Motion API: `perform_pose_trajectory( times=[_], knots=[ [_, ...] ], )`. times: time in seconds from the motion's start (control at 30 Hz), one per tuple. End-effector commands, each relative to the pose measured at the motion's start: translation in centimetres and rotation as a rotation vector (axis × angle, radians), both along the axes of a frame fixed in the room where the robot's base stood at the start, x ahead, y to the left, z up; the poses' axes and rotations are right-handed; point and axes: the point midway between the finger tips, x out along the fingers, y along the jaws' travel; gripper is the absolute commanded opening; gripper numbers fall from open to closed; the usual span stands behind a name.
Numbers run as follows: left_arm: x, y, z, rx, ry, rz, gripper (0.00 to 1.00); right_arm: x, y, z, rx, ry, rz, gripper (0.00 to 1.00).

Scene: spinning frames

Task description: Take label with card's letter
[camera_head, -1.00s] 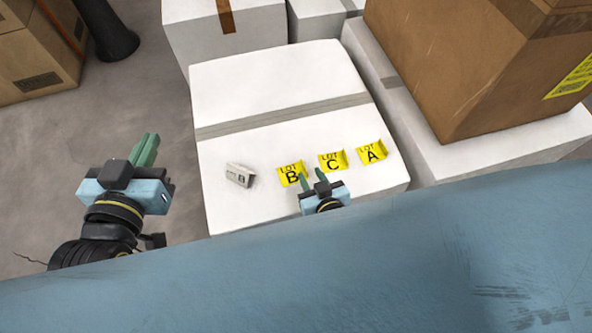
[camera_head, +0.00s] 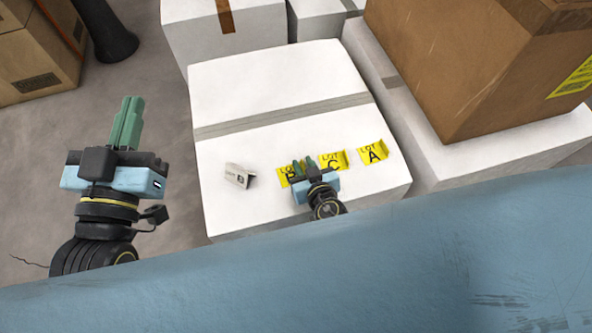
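A small grey-white folded card (camera_head: 239,176) stands on the white box (camera_head: 262,92); its small dark letter looks like a B. Three yellow LOT labels sit in a row to its right. The B label (camera_head: 284,171) is nearest the card and partly hidden by my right gripper. The C label (camera_head: 333,161) is in the middle and the A label (camera_head: 374,152) at the right. My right gripper (camera_head: 304,166) is open, its green fingers over the B label; I cannot tell whether they touch it. My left gripper (camera_head: 129,115) is shut and empty, left of the white box.
A large brown carton (camera_head: 450,70) rests on another white box (camera_head: 500,148) at the right. More white boxes (camera_head: 205,40) stand behind, and a brown carton (camera_head: 30,60) at the far left. The far half of the white box top is clear.

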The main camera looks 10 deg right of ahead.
Motion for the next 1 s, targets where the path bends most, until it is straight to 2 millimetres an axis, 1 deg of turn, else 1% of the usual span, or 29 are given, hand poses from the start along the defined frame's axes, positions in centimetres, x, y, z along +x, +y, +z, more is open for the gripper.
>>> perform_pose_trajectory(
  times=[0.03,0.17,0.67,0.87,1.0],
  knots=[
    [0.0,0.0,0.0,0.000,0.000,0.000,0.00,0.0,0.0,0.0,0.000,0.000,0.000,0.17],
    [0.0,0.0,0.0,0.000,0.001,0.000,0.00,0.0,0.0,0.0,0.000,0.000,0.000,0.00],
    [0.1,0.0,-0.2,0.005,0.017,0.001,0.00,0.0,0.0,0.2,0.000,0.000,0.000,0.00],
    [0.2,0.4,-2.1,0.039,0.128,0.008,0.00,0.0,0.0,0.8,0.000,0.000,-0.001,0.00],
    [0.1,0.8,-3.9,0.072,0.238,0.017,0.00,0.0,0.0,1.4,0.001,0.000,-0.001,0.00]
  ],
)
